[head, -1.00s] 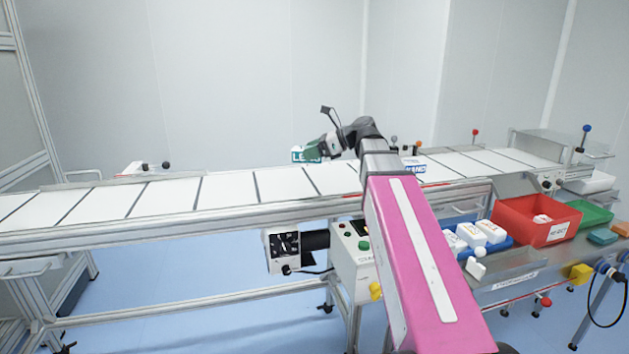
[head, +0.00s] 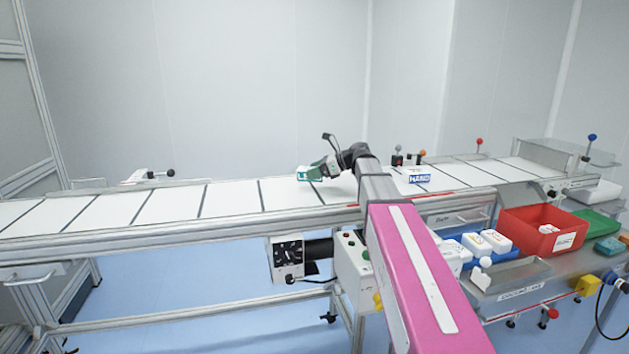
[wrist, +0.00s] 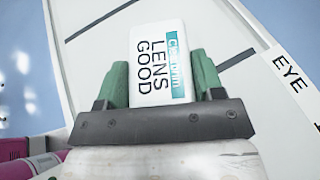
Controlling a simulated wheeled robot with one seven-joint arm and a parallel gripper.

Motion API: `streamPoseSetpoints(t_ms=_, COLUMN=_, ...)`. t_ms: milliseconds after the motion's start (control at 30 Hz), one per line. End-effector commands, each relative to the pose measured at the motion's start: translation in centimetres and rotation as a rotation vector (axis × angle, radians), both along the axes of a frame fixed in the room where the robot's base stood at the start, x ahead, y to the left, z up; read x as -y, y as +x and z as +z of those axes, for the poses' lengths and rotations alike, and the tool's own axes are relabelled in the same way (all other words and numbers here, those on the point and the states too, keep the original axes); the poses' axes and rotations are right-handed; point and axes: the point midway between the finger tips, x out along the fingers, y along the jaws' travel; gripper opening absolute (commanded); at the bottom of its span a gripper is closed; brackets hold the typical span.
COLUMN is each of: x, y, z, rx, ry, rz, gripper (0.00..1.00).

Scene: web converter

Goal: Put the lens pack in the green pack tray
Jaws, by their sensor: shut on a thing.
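The lens pack (wrist: 158,65) is a white box with a teal stripe, lettered "LENS GOOD". My gripper (wrist: 155,88) is shut on it, with a green finger on each side. In the head view the pack (head: 306,174) shows at the tip of my gripper (head: 318,170), over the far half of the white conveyor belt. I cannot tell whether the pack touches the belt. The green pack tray (head: 598,226) lies at the far right, beyond the red bin, well apart from my gripper. Its inside is mostly hidden.
A white and blue "HAND" pack (head: 412,178) sits on the belt (head: 232,199) right of my arm. A red bin (head: 541,236) holds white items. Left of it, a blue tray (head: 500,256) holds white packs. Posts with coloured knobs stand along the belt's far side.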

Motion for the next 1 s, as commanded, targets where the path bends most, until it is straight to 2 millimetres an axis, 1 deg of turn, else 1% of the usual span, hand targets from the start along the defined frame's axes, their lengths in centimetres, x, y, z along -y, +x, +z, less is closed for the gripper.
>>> streamPoseSetpoints(t_ms=100, x=0.0, y=-0.1, z=-1.7, rx=-0.004, ry=0.001, rz=-0.001, gripper=0.34)
streamPoseSetpoints(t_ms=233, x=0.0, y=-0.1, z=-3.1, rx=-0.002, ry=0.000, rz=0.000, gripper=0.34)
streamPoseSetpoints(t_ms=633, x=0.0, y=-0.1, z=-3.5, rx=-0.002, ry=0.000, rz=-0.001, gripper=0.34)
streamPoseSetpoints(t_ms=667, x=0.0, y=-0.1, z=-3.5, rx=-0.001, ry=0.000, rz=0.000, gripper=0.71)
streamPoseSetpoints(t_ms=700, x=0.0, y=-0.1, z=-3.5, rx=-0.001, ry=0.000, rz=0.000, gripper=0.84)
streamPoseSetpoints(t_ms=733, x=0.0, y=-0.1, z=-3.5, rx=-0.001, ry=0.000, rz=0.000, gripper=0.87)
streamPoseSetpoints(t_ms=1000, x=0.0, y=-0.1, z=-3.4, rx=-0.001, ry=0.000, rz=0.000, gripper=0.87)
